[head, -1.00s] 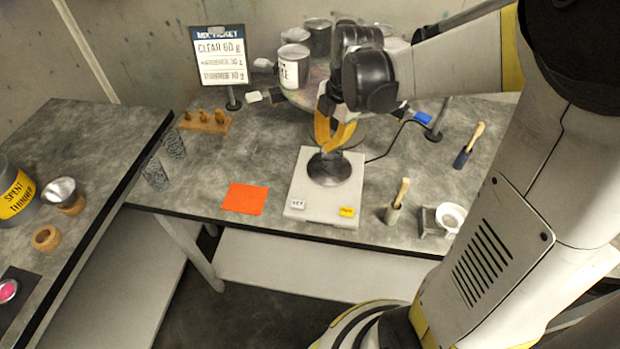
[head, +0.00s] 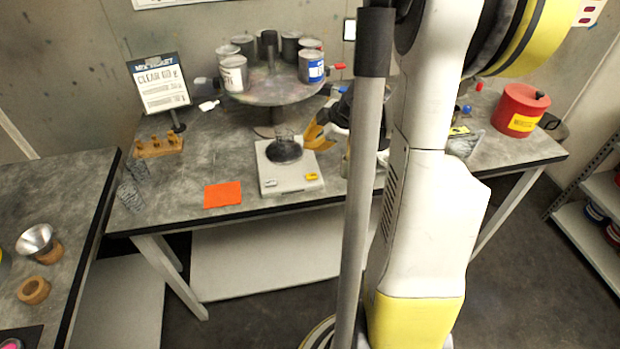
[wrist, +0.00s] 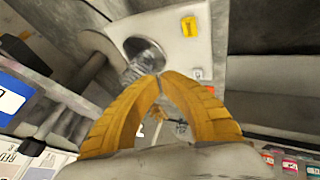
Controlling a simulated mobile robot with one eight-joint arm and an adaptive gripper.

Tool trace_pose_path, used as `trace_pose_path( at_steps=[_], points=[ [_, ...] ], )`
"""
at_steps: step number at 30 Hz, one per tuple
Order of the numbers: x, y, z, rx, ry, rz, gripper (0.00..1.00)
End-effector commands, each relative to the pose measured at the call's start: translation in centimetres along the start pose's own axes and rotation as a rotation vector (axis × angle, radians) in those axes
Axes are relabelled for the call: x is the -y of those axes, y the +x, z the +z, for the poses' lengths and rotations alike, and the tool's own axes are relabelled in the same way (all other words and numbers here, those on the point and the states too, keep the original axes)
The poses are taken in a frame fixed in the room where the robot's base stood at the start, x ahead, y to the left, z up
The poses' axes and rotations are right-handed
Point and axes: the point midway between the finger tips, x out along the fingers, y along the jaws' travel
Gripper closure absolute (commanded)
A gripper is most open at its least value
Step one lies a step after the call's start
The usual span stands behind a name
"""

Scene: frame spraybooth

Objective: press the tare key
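The pale scale (head: 292,187) stands on the grey bench with a dark round pan (head: 280,153). A yellow key (head: 311,176) sits at its front right corner and a whitish key (head: 271,183) at its front left; their lettering is too small to read here. A clear patterned cup (head: 286,138) appears on the pan. My gripper (head: 315,131) is just right of and above the pan, behind the yellow key, touching neither key. In the wrist view, its yellow fingers (wrist: 160,75) meet at the tips with nothing between them; the yellow key (wrist: 189,27) and whitish key (wrist: 198,73) lie beyond.
A round raised stand (head: 275,92) with several cans is behind the scale. An orange sheet (head: 222,195) lies left of it, and a wooden rack (head: 157,146) farther left. A red tub (head: 518,108) is at the right. My arm hides the bench right of the scale.

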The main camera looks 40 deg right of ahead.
Motion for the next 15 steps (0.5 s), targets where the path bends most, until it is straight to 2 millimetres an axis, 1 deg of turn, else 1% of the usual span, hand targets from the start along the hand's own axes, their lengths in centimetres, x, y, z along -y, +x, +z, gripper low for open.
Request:
trace_pose_path(
  at_steps=[8, 15],
  points=[
    [0.4, 0.6, 0.3, 0.0, -0.002, -0.001, 1.0],
    [1.5, 2.8, 1.4, 0.0, -0.002, -0.001, 1.0]
  ],
)
